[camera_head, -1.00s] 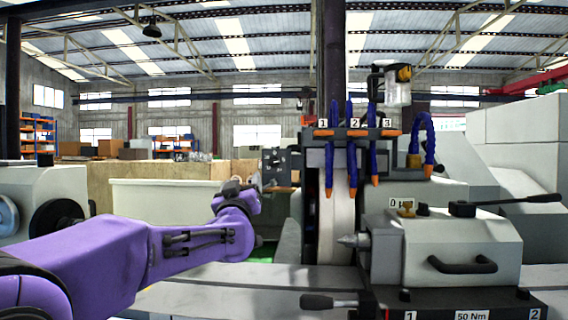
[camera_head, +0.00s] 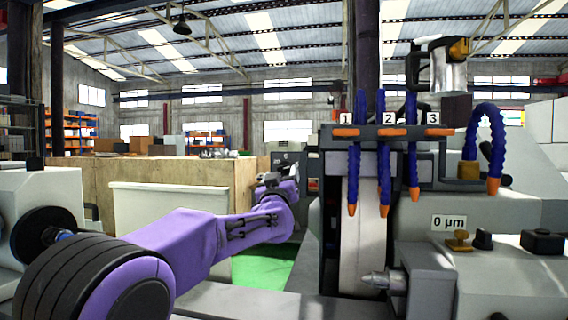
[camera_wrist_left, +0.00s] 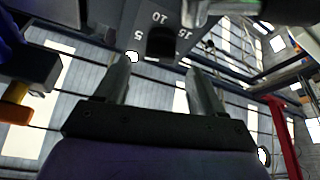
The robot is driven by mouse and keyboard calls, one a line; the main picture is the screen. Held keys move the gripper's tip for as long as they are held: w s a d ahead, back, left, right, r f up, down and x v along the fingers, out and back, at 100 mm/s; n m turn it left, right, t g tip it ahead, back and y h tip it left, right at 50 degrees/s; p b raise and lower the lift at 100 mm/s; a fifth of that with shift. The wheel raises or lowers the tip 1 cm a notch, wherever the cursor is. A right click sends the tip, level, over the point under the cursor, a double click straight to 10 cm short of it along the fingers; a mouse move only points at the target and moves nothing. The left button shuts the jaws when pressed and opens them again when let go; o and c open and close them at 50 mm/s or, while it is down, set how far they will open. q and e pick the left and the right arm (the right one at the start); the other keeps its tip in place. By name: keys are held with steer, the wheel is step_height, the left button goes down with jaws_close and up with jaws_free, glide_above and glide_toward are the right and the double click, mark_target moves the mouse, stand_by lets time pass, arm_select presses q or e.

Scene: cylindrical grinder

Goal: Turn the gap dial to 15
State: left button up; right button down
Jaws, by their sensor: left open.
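In the left wrist view a dark grey plate (camera_wrist_left: 178,14) carries the white numbers 5, 10 and 15 in an arc. A dark block-like part, probably the dial's knob (camera_wrist_left: 160,42), sits below the numbers. My left gripper (camera_wrist_left: 158,70) is open, its two fingers pointing toward the plate, one on each side of the dark part in the picture. I cannot tell whether they touch it. In the head view my left gripper (camera_head: 280,180) is small at the end of the purple arm, in front of dark machine parts. The dial is not readable there. My right gripper is not in view.
The grinding wheel (camera_head: 361,230) stands right of my arm, below blue coolant hoses (camera_head: 384,170) with orange tips. A "0 µm" label (camera_head: 449,222) and brass knob (camera_head: 459,240) are at the right. A wheel-shaped part (camera_head: 45,236) is at the left. Green floor (camera_head: 265,266) shows below the arm.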

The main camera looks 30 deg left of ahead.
mark_target(283, 169)
arm_select(q)
steer(key=p+x, duration=0.1)
steer(key=x, duration=0.3)
steer(key=shift+w+p, duration=0.25)
steer(key=shift+p, duration=0.05)
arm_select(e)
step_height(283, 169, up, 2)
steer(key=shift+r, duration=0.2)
arm_select(q)
steer(key=shift+c, duration=0.4)
steer(key=c, duration=1)
steer(key=shift+o, duration=0.2)
